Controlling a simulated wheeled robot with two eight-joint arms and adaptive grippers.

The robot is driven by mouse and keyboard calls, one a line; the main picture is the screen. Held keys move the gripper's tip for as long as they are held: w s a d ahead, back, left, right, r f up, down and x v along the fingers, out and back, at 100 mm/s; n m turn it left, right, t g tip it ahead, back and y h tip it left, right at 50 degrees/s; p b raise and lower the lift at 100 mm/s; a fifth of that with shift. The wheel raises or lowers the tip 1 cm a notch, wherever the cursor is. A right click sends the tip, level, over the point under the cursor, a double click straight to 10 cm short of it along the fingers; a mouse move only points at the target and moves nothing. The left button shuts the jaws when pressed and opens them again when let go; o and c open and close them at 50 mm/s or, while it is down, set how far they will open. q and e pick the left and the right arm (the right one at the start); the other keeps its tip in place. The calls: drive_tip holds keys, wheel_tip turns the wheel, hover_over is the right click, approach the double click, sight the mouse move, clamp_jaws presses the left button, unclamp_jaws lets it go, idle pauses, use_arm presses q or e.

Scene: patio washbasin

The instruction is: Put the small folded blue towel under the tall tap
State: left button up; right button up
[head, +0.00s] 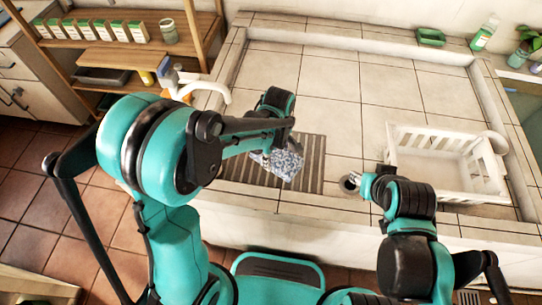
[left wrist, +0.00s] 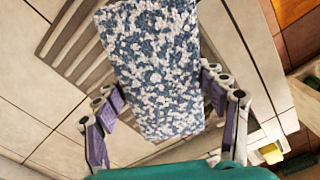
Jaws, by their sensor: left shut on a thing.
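The small folded towel (head: 284,164), blue and white speckled, is held by my left gripper (left wrist: 165,105) over the dark slatted mat (head: 312,160) in the basin. In the left wrist view the towel (left wrist: 155,60) lies between the two fingers and hangs above the slats. In the head view my left arm hides most of the fingers. The tall tap (head: 212,88), with a pale curved spout, stands at the basin's left wall, up and left of the towel. My right gripper (head: 366,182) is low beside the round drain; its fingers are too small to read.
A white slatted rack (head: 445,140) stands at the basin's right. The drain (head: 349,184) is right of the mat. A green dish (head: 431,36) and a bottle (head: 484,32) stand on the back ledge. Wooden shelves (head: 200,45) stand at left. The basin's tiled back is clear.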

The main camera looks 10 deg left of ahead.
sight(291, 159)
use_arm(q)
drive_tip(key=d+n, duration=0.2)
drive_tip(key=s+d+n, duration=0.1)
drive_tip(key=d+n, duration=0.1)
drive_tip(key=n, duration=0.1)
drive_tip(key=shift+d+r, duration=0.1)
drive_tip(key=shift+d, duration=0.3)
drive_tip(key=shift+n, duration=0.3)
drive_tip(key=w+a+f+b, duration=0.1)
drive_tip(key=a+f, duration=0.1)
drive_tip(key=a, duration=0.1)
drive_tip(key=w+a+f+b, duration=0.1)
drive_tip(key=a+f+b, duration=0.1)
drive_tip(key=a, duration=0.2)
drive_tip(key=w+a+f+b, duration=0.1)
drive_tip(key=a+f, duration=0.2)
drive_tip(key=a, duration=0.1)
drive_tip(key=shift+w, duration=0.1)
wheel_tip(291, 159, down, 4)
drive_tip(key=shift+f+b, duration=0.1)
drive_tip(key=shift+b, duration=1.1)
drive_tip(key=o, duration=0.9)
drive_tip(key=shift+f, duration=0.1)
drive_tip(key=o, duration=0.4)
